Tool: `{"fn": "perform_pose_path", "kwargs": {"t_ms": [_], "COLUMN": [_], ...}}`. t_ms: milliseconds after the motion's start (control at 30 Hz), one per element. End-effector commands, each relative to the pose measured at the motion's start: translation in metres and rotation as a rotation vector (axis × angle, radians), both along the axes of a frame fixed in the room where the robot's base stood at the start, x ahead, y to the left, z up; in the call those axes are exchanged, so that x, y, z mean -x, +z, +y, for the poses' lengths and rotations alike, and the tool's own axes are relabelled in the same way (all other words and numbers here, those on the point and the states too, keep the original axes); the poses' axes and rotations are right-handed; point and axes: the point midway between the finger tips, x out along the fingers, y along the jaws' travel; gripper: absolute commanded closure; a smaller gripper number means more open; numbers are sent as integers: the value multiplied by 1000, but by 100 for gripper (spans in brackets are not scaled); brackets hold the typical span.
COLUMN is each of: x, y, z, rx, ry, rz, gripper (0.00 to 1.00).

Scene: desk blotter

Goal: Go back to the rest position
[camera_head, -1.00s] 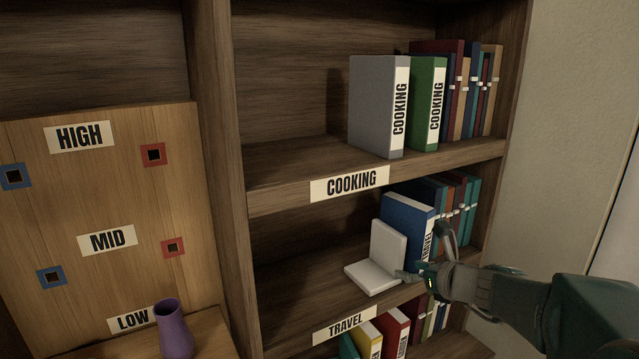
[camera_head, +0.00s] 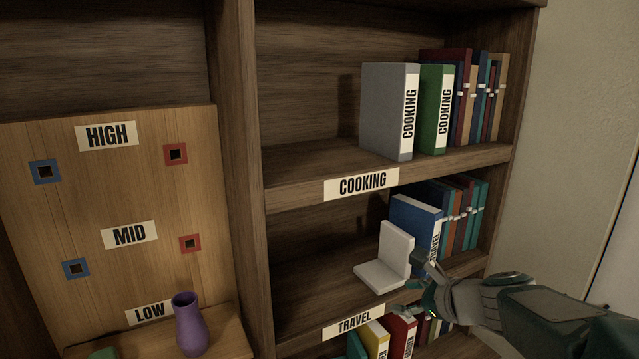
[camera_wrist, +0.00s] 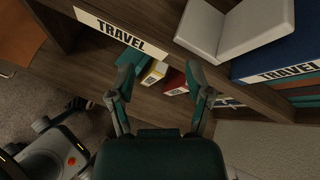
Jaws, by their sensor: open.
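My gripper (camera_head: 412,283) is open and empty in front of the middle shelf, at its right part. In the wrist view its two fingers (camera_wrist: 160,88) stand apart with nothing between them. Behind it, a white L-shaped bookend (camera_head: 392,254) stands on the shelf. A blue TRAVEL book (camera_head: 416,219) stands upright just right of the bookend. In the wrist view the bookend (camera_wrist: 235,30) and the blue book (camera_wrist: 285,58) lie beyond my right finger, apart from it.
The cooking shelf (camera_head: 290,181) above holds grey (camera_head: 385,108) and green (camera_head: 434,105) books. Lower books (camera_head: 400,335) stand below my gripper. A purple vase (camera_head: 190,325) stands at the lower left, before a board with square holes (camera_head: 100,190). A wall (camera_head: 570,130) bounds the right.

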Motion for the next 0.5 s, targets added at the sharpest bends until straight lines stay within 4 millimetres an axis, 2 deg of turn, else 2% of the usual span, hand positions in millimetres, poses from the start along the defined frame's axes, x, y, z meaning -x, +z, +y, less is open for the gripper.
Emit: {"fn": "perform_pose_path", "kwargs": {"t_ms": [167,300,500], "x": [44,94,163], "y": [0,-6,-19], "z": [24,41,39], "rx": [275,591,1058], "ry": [236,517,945], "rz": [-75,-163,-286], "gripper": [35,35,35]}}
